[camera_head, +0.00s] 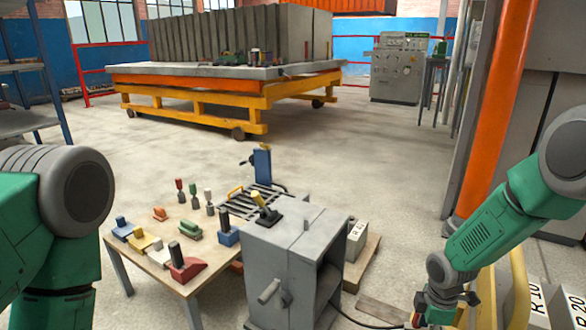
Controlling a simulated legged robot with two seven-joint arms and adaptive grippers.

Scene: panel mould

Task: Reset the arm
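My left arm (50,235) comes in at the left edge as a large green link with a dark grey joint. It runs down out of the bottom of the picture, and its gripper is out of view. My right arm (490,225) comes in from the right and slopes down-left to a grey joint (440,268) near the bottom edge. Its lower part is cut off by the bottom edge, and I do not see its gripper fingers.
A wooden table (182,276) with several coloured handled tools stands at the lower middle. A grey machine box (290,250) stands beside it. An orange post (497,110) rises near my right arm.

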